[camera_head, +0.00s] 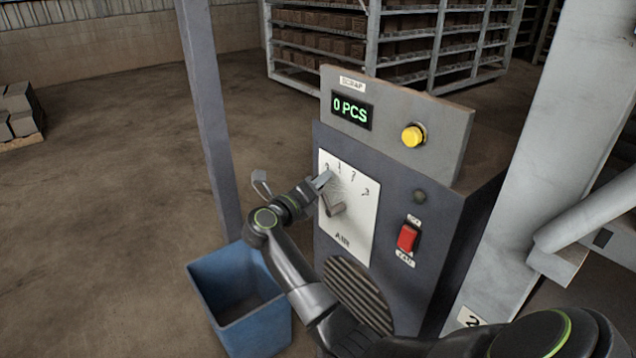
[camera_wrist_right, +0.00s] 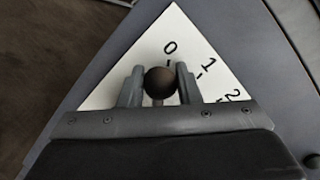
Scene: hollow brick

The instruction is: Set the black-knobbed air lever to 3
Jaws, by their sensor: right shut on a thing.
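The white AIR dial plate (camera_head: 357,222) is on the front of the dark grey control box, with number marks along its upper part. The air lever (camera_head: 334,207) stands out from the plate. My right gripper (camera_head: 322,181) is at the upper left of the plate. In the right wrist view its two fingers (camera_wrist_right: 160,76) are shut on the dark round knob (camera_wrist_right: 160,84), one on each side. The knob sits close to the 0 mark; 1 and 2 show to its right, and 3 cannot be read there. My left gripper is not in view.
Above the dial, a display (camera_head: 351,110) reads 0 PCS beside a yellow button (camera_head: 413,134). A red switch (camera_head: 407,237) is right of the plate. A blue bin (camera_head: 240,295) stands at the box's left, by a grey post (camera_head: 208,120).

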